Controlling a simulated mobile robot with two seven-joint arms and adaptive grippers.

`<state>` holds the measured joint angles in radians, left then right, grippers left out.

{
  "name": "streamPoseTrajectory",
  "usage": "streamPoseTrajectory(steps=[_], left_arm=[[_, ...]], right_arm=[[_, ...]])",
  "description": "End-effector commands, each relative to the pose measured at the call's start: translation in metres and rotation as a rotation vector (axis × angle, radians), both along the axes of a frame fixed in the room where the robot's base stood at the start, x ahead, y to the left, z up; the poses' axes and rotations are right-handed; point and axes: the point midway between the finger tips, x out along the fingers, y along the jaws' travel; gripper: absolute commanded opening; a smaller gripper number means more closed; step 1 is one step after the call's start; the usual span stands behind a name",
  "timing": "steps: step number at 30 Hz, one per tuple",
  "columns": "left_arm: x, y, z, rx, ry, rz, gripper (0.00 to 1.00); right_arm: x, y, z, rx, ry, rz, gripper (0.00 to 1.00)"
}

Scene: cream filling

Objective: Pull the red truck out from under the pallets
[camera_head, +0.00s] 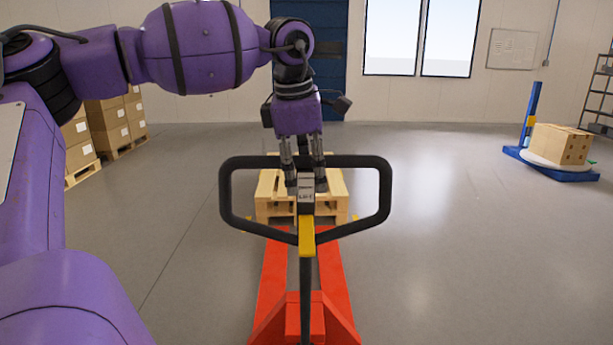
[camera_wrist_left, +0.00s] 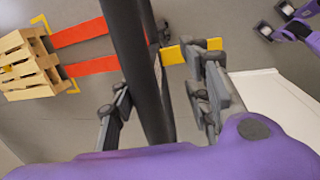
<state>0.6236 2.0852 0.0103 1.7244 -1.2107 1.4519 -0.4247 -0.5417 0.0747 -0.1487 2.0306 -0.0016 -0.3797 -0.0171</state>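The red truck (camera_head: 270,290) is a pallet truck with two long forks and a black loop handle (camera_head: 382,190) with a yellow stem. Its forks run forward to the wooden pallets (camera_head: 270,207); I cannot tell how far they reach under. The forks also show in the left wrist view (camera_wrist_left: 80,32), up to the pallets' edge. My left gripper (camera_head: 304,185) points down at the handle's middle. In the left wrist view, its fingers (camera_wrist_left: 160,105) stand apart on both sides of a black bar of the handle, with gaps.
Boxes on pallets (camera_head: 105,125) stand at the left wall. A blue machine with a carton (camera_head: 560,143) and a shelf (camera_head: 600,95) are at the right. The floor around the truck is clear. A purple part of mine shows at the wrist view's upper right.

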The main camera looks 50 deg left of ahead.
Motion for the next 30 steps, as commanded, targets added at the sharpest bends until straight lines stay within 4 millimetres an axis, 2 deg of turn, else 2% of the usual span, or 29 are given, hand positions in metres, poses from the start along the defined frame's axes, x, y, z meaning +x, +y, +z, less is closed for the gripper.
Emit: streamPoseTrajectory(steps=[1,9,15,21,30], left_arm=[[-0.001,-0.002,0.012,0.001,-0.007,-0.001,0.42],[-0.014,-0.005,0.069,0.002,-0.008,0.000,0.42],[-0.021,-0.006,0.097,0.000,-0.006,0.001,0.42],[-0.023,-0.007,0.105,-0.001,-0.004,0.000,0.42],[-0.023,-0.007,0.105,0.000,-0.004,-0.001,0.42]], right_arm=[[0.000,0.000,0.000,0.001,0.001,-0.001,0.43],[-0.001,0.000,0.000,0.001,0.002,-0.001,0.43],[-0.001,0.001,0.000,0.001,0.003,-0.002,0.43],[-0.002,0.001,0.000,0.001,0.003,-0.002,0.43],[-0.002,0.001,0.000,0.001,0.003,-0.002,0.43]])
